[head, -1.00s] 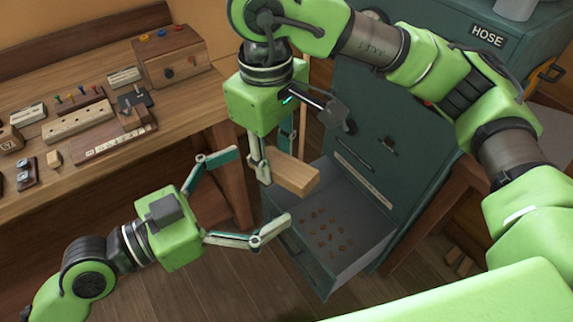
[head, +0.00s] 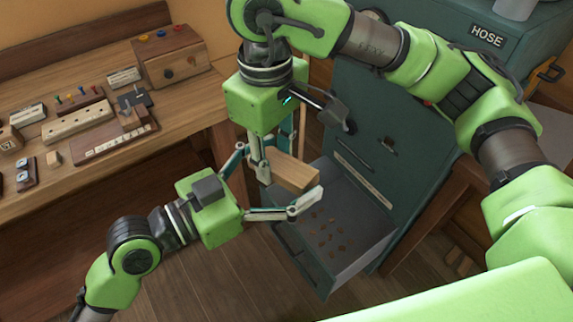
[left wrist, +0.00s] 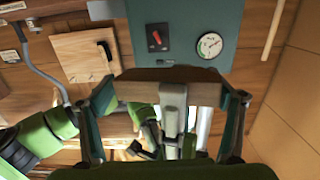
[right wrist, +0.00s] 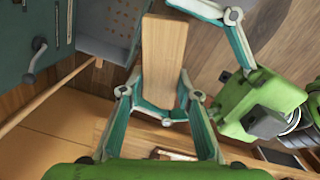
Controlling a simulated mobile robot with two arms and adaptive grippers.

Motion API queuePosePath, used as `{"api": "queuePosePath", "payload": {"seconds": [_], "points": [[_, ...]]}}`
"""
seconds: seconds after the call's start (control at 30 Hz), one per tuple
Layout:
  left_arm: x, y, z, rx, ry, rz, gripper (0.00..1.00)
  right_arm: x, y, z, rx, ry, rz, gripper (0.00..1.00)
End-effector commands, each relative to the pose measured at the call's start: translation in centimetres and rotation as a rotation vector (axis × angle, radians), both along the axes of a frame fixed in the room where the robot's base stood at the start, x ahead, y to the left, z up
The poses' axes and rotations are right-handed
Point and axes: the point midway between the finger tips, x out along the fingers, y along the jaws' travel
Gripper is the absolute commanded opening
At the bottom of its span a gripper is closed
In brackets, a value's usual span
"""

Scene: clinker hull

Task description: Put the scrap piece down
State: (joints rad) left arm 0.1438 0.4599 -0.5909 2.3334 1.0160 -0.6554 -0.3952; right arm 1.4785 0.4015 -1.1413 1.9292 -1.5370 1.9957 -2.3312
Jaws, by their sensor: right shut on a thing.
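The scrap piece is a plain light wooden block (head: 296,175), also in the right wrist view (right wrist: 165,55) and the left wrist view (left wrist: 138,90). My right gripper (head: 272,163) points down and is shut on it, holding it in the air by the open drawer. My left gripper (head: 277,174) is open, its fingers spread around the block's length, one near each end. In the left wrist view the fingers (left wrist: 168,105) stand beside the block's ends; I cannot tell whether they touch it.
An open grey drawer (head: 373,240) of the green cabinet (head: 400,110) holds several small brown bits. A wooden bench (head: 185,140) at left carries blocks, a peg rack and a control box (head: 172,55). Wooden floor (head: 215,285) is clear below my left arm.

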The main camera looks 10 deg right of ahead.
Motion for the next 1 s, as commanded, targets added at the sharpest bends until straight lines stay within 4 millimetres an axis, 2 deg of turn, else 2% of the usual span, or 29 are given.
{"api": "queuePosePath", "payload": {"seconds": [0.03,0.07,0.13,0.17,0.23,0.57,0.63,0.67,0.7,1.0], "points": [[0.0,0.0,0.0,0.0,0.0,-0.001,0.66,0.0,0.1,0.0,0.002,-0.001,0.0,0.08],[-0.1,0.0,0.0,0.0,0.0,-0.002,0.58,0.0,0.1,0.0,0.002,-0.001,0.0,0.08],[-0.1,-0.1,0.0,-0.001,0.001,-0.003,0.58,0.0,0.1,0.0,0.003,-0.002,0.0,0.08],[-0.1,-0.1,0.1,-0.002,0.0,-0.003,0.58,0.1,0.1,0.0,0.003,-0.002,-0.001,0.33],[-0.1,-0.1,0.1,-0.002,0.0,-0.004,0.58,0.1,0.1,0.0,0.003,-0.002,-0.001,0.5],[-0.1,0.0,0.1,-0.001,0.0,-0.001,0.57,0.0,0.1,0.1,0.002,-0.001,0.0,0.5],[-0.1,0.0,0.1,-0.001,0.0,-0.001,0.53,0.1,0.1,0.4,0.002,-0.002,0.0,0.5],[-0.1,0.0,0.1,-0.001,0.0,-0.001,0.48,0.1,0.1,0.6,0.002,-0.002,-0.001,0.5],[-0.1,0.0,0.1,-0.001,0.0,-0.001,0.43,0.1,0.1,1.0,0.003,-0.003,-0.001,0.5],[0.0,0.0,0.1,-0.001,0.0,-0.001,0.43,0.0,0.2,6.8,0.002,-0.007,-0.002,0.5]]}}
